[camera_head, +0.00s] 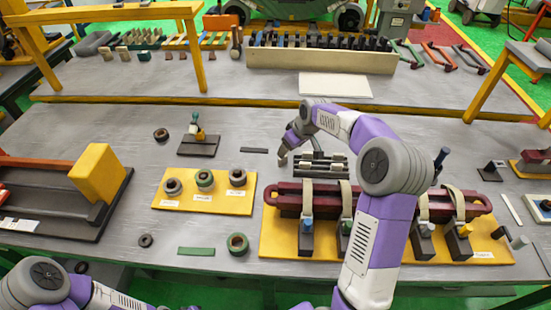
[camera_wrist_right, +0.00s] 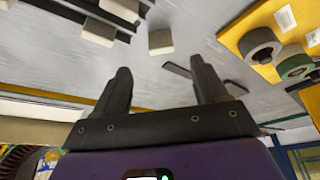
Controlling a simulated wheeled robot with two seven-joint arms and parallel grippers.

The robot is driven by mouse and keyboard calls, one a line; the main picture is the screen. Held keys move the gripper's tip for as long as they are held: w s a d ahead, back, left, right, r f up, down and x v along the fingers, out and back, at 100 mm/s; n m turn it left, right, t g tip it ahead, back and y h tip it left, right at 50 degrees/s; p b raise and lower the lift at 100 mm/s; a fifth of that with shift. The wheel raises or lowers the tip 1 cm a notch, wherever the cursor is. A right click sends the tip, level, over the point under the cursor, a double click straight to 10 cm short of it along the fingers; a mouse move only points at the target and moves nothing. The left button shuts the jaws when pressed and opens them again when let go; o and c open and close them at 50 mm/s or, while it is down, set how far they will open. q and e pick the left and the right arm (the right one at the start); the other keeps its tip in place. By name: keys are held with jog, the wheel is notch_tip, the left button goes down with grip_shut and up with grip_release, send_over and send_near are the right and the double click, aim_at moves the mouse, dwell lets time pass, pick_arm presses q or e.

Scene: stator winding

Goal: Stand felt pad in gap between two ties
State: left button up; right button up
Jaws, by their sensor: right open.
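A dark red bar (camera_head: 385,202) lies on the yellow board at the right, with several cream ties (camera_head: 308,200) looped over it. My right arm hides part of the middle of the bar. Pale blocks, which look like felt pads (camera_head: 337,168), sit on a dark rack behind the bar. In the right wrist view, pale blocks show at the top left (camera_wrist_right: 98,32) and top middle (camera_wrist_right: 160,40). My right gripper (camera_wrist_right: 165,72) is open and empty, with the middle block beyond its fingers. In the head view it is left of the rack, its fingers hard to make out. My left gripper is out of view.
A yellow board (camera_head: 205,207) with several small rolls stands left of the bar. A green ring (camera_head: 238,244) and a green strip (camera_head: 196,251) lie near the front edge. Bare table lies around the strip.

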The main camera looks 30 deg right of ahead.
aim_at(283, 161)
jog(key=b+x, duration=0.1)
jog(key=x, duration=0.2)
jog(key=shift+w, duration=0.3)
jog(key=shift+b+x, duration=0.35)
jog(key=shift+x, duration=0.7)
jog(key=x, duration=0.2)
jog(key=b+x, duration=0.1)
jog(key=shift+s+a+f, duration=0.15)
jog(key=shift+f, duration=0.55)
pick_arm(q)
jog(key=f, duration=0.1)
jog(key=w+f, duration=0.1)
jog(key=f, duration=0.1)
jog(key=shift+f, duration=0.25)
pick_arm(e)
jog(key=c, duration=1.1)
jog(key=shift+c, duration=0.5)
jog(key=shift+r, duration=0.15)
